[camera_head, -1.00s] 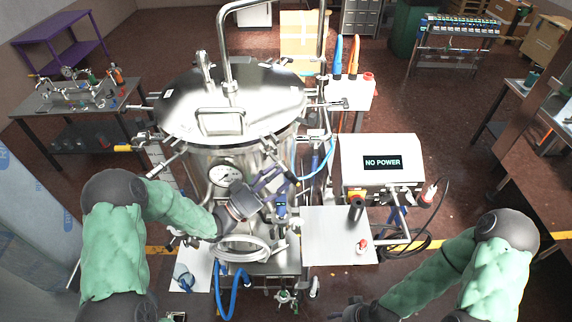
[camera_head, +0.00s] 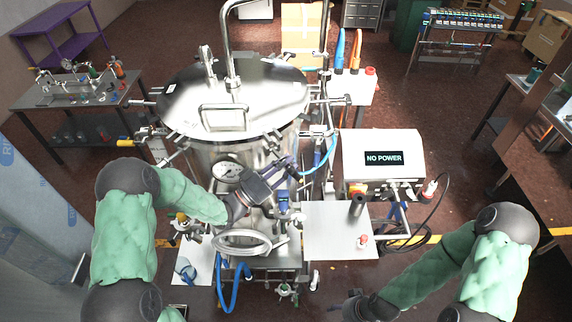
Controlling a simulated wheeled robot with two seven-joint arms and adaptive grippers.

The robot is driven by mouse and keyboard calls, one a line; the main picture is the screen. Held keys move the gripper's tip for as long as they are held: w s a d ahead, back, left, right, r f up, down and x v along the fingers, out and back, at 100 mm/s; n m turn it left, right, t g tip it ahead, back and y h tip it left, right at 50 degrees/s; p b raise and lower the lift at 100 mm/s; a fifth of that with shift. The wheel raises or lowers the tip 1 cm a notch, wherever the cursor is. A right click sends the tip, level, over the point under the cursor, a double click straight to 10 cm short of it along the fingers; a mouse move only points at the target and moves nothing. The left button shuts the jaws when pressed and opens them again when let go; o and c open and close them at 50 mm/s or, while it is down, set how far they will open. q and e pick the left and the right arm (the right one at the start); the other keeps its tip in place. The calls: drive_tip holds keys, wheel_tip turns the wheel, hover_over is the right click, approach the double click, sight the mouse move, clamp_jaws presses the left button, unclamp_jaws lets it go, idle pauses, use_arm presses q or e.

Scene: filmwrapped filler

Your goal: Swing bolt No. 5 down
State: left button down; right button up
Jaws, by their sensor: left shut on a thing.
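The steel vessel (camera_head: 215,155) stands at centre under a round shiny lid (camera_head: 265,95). Swing bolts sit around the lid's rim, one at the front left (camera_head: 172,160) and one at the right (camera_head: 340,99). Their numbers cannot be read. My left gripper (camera_head: 291,166) is at the vessel's front right, below the lid rim, shut on a swing bolt that its fingers mostly hide. My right gripper (camera_head: 350,308) is low at the bottom edge, away from the vessel; its fingers are too unclear to judge.
A pressure gauge (camera_head: 228,172) is on the vessel front beside my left wrist. A metal side tray (camera_head: 330,240) holds a dark cylinder and a small red-topped bottle. A control box (camera_head: 383,157) reading NO POWER stands at the right.

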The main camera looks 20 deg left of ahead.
use_arm(q)
drive_tip(key=shift+s+d+r, duration=0.1)
drive_tip(key=shift+s+d, duration=0.1)
drive_tip(key=shift+d, duration=0.1)
drive_tip(key=shift+r+n+t+y, duration=0.3)
drive_tip(key=shift+n, duration=0.5)
drive_tip(key=c, duration=1)
unclamp_jaws()
drive_tip(key=shift+o, duration=0.8)
drive_tip(key=shift+s+d+r, duration=0.2)
drive_tip(key=shift+s+d, duration=0.1)
drive_tip(key=shift+w+a, duration=0.2)
drive_tip(key=shift+a, duration=0.1)
drive_tip(key=v, duration=1.2)
